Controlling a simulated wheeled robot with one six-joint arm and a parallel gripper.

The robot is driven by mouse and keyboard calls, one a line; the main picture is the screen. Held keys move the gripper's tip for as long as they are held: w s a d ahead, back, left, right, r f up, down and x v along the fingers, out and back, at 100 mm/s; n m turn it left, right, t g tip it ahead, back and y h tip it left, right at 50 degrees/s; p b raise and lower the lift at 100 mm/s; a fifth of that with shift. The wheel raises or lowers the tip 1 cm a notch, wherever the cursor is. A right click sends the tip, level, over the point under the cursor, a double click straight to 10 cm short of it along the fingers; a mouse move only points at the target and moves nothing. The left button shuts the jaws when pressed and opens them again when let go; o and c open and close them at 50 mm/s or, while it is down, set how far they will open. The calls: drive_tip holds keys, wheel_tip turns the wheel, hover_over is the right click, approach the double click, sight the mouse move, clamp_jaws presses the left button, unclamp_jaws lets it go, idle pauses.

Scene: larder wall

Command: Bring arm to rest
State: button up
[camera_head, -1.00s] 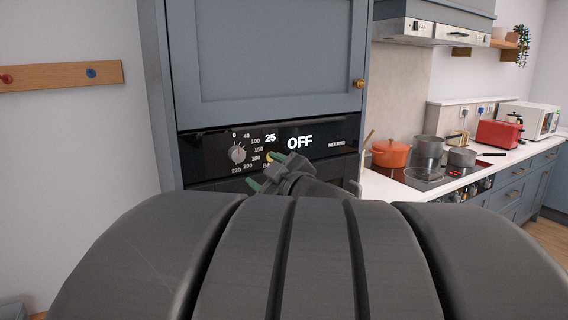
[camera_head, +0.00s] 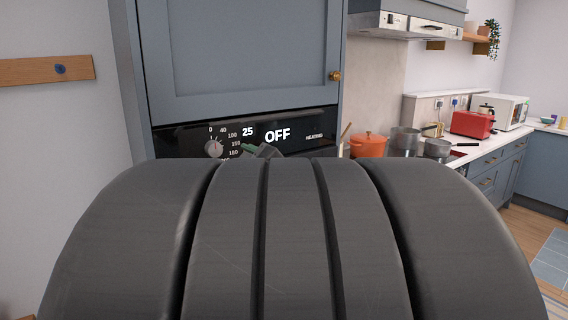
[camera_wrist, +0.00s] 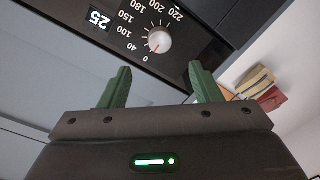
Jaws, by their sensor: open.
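My gripper (camera_wrist: 162,88) shows in the wrist view with its two green fingers spread apart and nothing between them. Beyond the fingers is the black oven panel with its round temperature knob (camera_wrist: 159,42) and a lit "25". In the head view, only a small part of my gripper (camera_head: 250,149) shows in front of the oven panel (camera_head: 185,143). The rest of it is hidden behind my own large dark arm link. The panel reads "25" and "OFF", and its knob (camera_head: 213,149) is just left of my gripper.
A blue-grey cabinet door (camera_head: 245,55) with a brass knob (camera_head: 335,76) is above the oven. To the right, an orange pot (camera_head: 368,146), grey pans (camera_head: 405,141) and a red toaster (camera_head: 472,124) stand along the counter. A wooden peg rail (camera_head: 45,70) is on the left wall.

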sight(216, 150)
drive_tip(key=b+x, duration=0.1)
drive_tip(key=x, duration=0.9)
drive_tip(key=shift+w+a, duration=0.15)
drive_tip(key=shift+w, duration=0.05)
drive_tip(key=shift+s, duration=0.1)
